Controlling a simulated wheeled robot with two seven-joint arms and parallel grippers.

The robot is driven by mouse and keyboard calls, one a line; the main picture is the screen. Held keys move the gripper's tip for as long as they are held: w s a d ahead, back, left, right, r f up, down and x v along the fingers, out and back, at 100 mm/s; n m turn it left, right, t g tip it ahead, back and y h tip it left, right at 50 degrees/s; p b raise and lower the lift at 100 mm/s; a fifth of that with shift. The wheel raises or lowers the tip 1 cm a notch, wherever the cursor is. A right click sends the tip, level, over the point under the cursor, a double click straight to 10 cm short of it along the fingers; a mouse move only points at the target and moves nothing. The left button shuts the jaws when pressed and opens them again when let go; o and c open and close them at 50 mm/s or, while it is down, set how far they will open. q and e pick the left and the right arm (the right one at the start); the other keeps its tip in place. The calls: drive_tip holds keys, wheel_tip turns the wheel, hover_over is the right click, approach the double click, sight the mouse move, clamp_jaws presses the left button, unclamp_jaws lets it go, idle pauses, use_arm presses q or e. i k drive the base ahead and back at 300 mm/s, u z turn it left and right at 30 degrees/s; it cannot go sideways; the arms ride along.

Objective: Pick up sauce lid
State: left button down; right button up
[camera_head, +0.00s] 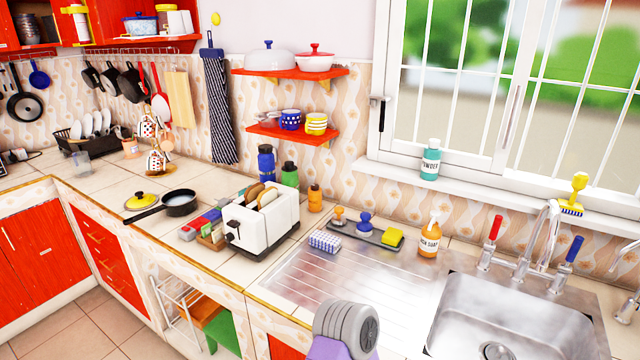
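A yellow lid with a dark knob (141,201) lies on the tiled counter, left of the toaster. It sits right beside a black saucepan (179,203) with pale contents or a pale inside. The pan's long black handle (144,215) points left and passes in front of the lid. I cannot tell whether the handle touches the lid. Neither of my grippers shows in this view, and nothing is seen holding the lid.
A white toaster with bread (265,222) and small colored boxes (205,228) stand right of the pan. Blue (266,163) and green (289,174) bottles stand behind. A dish rack (88,132) is at the back left. The counter left of the lid is mostly clear. The sink (510,315) is at right.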

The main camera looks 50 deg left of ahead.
sight(141, 200)
drive_tip(key=u, duration=3.4)
drive_tip(key=k, duration=0.95)
drive_tip(key=u, duration=1.05)
drive_tip(key=i, duration=2.4)
drive_tip(key=z, duration=0.5)
drive_tip(key=i, duration=2.05)
drive_tip(key=z, duration=1.35)
drive_tip(key=i, duration=1.4)
drive_tip(key=z, duration=1.25)
